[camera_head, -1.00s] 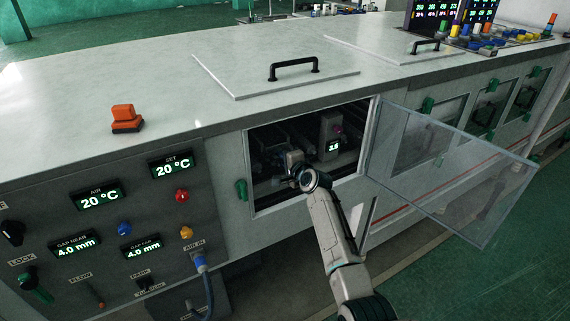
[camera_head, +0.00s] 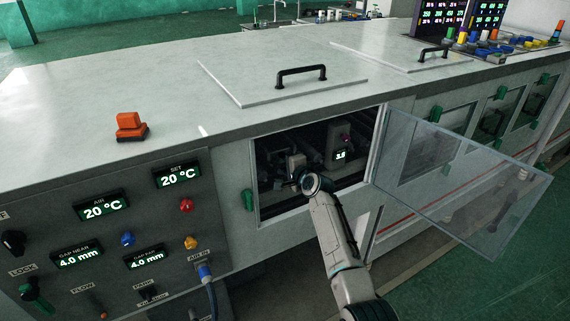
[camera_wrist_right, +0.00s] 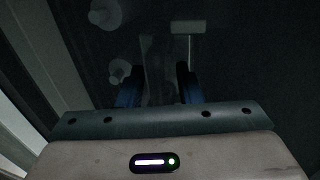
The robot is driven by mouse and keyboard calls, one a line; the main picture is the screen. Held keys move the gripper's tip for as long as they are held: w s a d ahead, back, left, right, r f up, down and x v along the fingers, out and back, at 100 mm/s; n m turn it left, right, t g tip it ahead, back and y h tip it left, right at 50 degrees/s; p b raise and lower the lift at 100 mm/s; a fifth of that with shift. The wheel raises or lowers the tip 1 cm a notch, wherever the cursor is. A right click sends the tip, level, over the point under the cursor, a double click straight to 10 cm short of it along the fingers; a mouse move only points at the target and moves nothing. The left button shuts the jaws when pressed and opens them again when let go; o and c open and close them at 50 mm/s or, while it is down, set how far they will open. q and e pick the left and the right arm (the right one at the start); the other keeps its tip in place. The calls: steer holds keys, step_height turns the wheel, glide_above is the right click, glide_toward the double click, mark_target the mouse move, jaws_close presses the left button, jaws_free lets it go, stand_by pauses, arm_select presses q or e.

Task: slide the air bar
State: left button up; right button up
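My right gripper (camera_head: 297,166) reaches through the open hatch into the dark bay of the machine. In the right wrist view its two blue fingers (camera_wrist_right: 160,85) stand apart, with a dim grey shape between them; I cannot tell whether they touch it. Dark bars and fittings (camera_head: 308,140) run across the inside of the bay, and I cannot tell for sure which one is the air bar. A grey box with a small lit display (camera_head: 339,141) stands to the right of the gripper. My left gripper is not in view.
The clear hatch door (camera_head: 465,185) hangs open on the right of the opening. A control panel (camera_head: 110,245) with knobs, lit readouts and an air hose is on the left. A flat lid with a black handle (camera_head: 301,73) lies on top.

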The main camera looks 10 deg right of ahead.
steer(key=shift+s, duration=0.15)
steer(key=shift+s+d, duration=0.1)
steer(key=shift+s, duration=0.15)
steer(key=b+v, duration=0.1)
steer(key=v, duration=0.9)
